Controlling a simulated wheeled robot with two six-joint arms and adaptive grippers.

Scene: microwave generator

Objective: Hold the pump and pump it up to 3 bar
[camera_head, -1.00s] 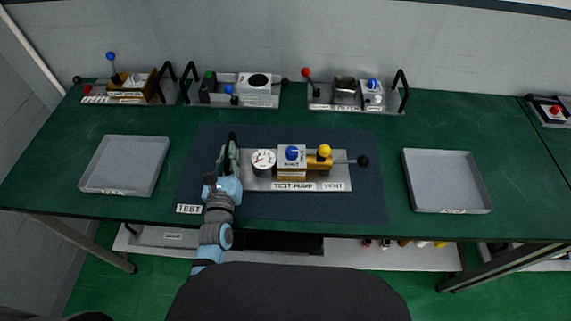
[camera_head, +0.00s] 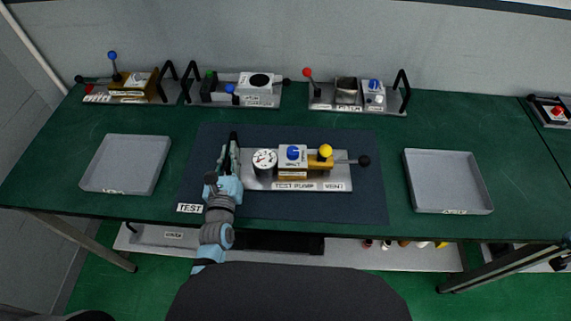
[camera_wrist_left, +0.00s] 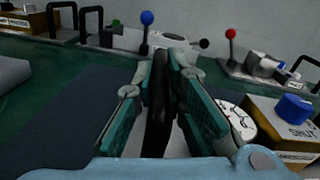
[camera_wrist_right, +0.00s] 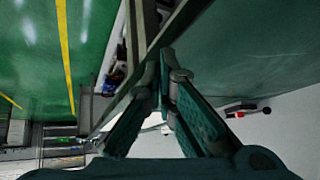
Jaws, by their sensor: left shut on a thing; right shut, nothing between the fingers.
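The test pump (camera_head: 335,183) lies on the dark mat, a silver plate with a round white gauge (camera_head: 264,160), a blue knob (camera_head: 292,153) marked SHUT, a yellow knob (camera_head: 325,151) and a lever with a black ball (camera_head: 364,160) pointing right. My left gripper (camera_head: 231,158) is shut on the black handle (camera_wrist_left: 158,105) at the pump's left end. The gauge (camera_wrist_left: 238,122) also shows in the left wrist view; its reading is too small to tell. My right gripper (camera_wrist_right: 165,65) is shut and empty, away from the pump; the head view shows only a bit of my right arm at the right edge.
Grey trays stand left (camera_head: 125,164) and right (camera_head: 446,181) of the dark mat (camera_head: 240,208). Three other pump units stand along the back, such as the one with the red ball (camera_head: 330,107). Green table between pump and right tray is free.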

